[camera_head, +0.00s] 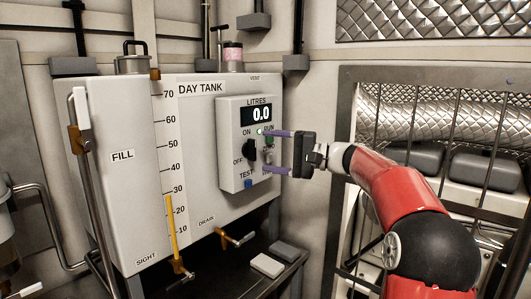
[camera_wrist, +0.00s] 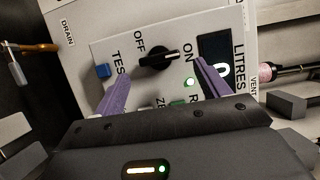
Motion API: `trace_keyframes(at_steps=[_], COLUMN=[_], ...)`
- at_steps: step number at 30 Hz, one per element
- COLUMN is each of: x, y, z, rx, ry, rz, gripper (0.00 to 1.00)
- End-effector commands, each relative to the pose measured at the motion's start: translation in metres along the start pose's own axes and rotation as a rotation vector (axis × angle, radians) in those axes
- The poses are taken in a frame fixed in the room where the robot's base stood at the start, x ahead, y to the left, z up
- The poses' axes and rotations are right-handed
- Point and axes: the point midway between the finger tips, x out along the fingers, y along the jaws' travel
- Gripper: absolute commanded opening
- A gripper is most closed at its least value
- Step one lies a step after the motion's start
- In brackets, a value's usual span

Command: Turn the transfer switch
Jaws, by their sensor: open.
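The transfer switch is a black rotary knob (camera_head: 249,152) on the grey LITRES control box (camera_head: 230,178), beside the ON and OFF labels. In the wrist view the knob (camera_wrist: 157,57) lies lengthwise, with a pale mark at its end towards ON. My gripper (camera_head: 266,152) is open, with purple fingers pointing at the box from the right. In the wrist view its fingers (camera_wrist: 160,72) are spread to either side of the knob, with nothing between them. I cannot tell how far the tips are from the panel.
The display (camera_head: 256,115) reads 0.0, and a green lamp (camera_wrist: 187,82) is lit near the knob. A blue TEST button (camera_wrist: 103,71) sits near one finger. The box is on the day tank (camera_head: 200,120), which has a yellow sight gauge (camera_head: 172,228) and a drain valve (camera_head: 237,238).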

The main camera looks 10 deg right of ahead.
Motion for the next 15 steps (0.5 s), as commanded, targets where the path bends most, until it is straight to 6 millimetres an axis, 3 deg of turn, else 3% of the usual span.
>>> trace_keyframes(at_steps=[6, 15], x=[-0.038, -0.054], y=[0.001, 0.001], z=[-0.001, 0.0], rx=[0.001, 0.001], ry=[0.004, 0.001], rz=[0.0, 0.0], gripper=[0.75, 0.75])
